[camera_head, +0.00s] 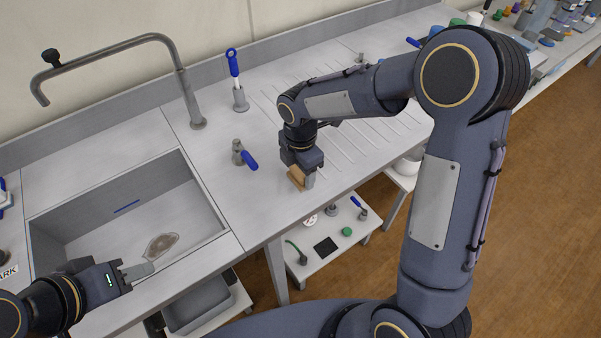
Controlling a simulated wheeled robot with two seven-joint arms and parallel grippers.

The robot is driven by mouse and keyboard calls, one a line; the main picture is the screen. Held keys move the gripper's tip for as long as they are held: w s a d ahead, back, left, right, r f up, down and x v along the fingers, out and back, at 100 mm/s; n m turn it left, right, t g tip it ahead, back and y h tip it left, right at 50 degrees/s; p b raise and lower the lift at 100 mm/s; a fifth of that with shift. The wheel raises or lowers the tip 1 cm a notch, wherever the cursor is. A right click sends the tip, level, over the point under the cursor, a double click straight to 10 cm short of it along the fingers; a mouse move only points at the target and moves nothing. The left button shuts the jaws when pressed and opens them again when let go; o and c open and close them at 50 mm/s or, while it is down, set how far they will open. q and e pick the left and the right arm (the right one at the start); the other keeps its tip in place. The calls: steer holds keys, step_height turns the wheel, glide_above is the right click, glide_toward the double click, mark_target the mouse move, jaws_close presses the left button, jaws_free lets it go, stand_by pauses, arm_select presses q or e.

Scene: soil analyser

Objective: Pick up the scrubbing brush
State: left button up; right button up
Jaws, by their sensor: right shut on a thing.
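A small brown, wood-coloured block, which looks like the scrubbing brush (296,177), is at the front edge of the grey draining counter. My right gripper (306,180) points down and is shut on it; the fingers and arm hide part of it. I cannot tell whether the brush touches the counter. My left gripper (142,270) is over the front rim of the sink, with its grey fingers pointing right. The view does not show clearly whether its fingers are apart.
The sink (95,235) holds a brown patch (161,246). A tall tap (190,95) stands behind it. A blue-handled tool stands in a holder (239,98), beside a blue-handled valve (243,157). A lower shelf (330,245) carries small items.

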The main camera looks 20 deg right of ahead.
steer(key=shift+r, duration=0.55)
step_height(320, 180, up, 2)
steer(key=shift+a+r, duration=0.1)
steer(key=shift+r, duration=0.15)
steer(key=s+a+r+b, duration=0.2)
steer(key=s+a+r, duration=0.6)
steer(key=s+r, duration=0.1)
steer(key=shift+s+a+r, duration=0.2)
steer(key=shift+s+a, duration=0.2)
steer(key=shift+s, duration=0.45)
